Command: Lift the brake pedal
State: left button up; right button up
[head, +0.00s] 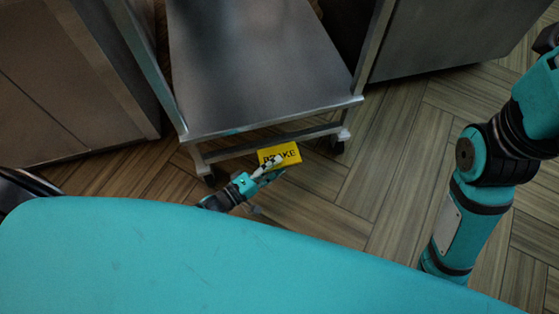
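The brake pedal (291,152) is a yellow plate with the black word BRAKE on it. It sits low at the front of the metal trolley, just above the floor. My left gripper (270,165) reaches up to it from the lower left. Its fingers overlap the pedal's lower left part in the picture and hide some of the lettering. I cannot tell whether the fingers touch the pedal or how far apart they are. My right arm shows at the right edge, but its gripper is out of view.
The metal trolley (255,60) has a flat, bare shelf and a lower frame on casters. Steel cabinets stand to its left (60,90) and right (445,38). The wooden floor (385,150) is clear between the trolley and my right arm.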

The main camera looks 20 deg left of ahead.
pick_arm(q)
jog(key=v, duration=1)
jog(key=shift+w, duration=0.1)
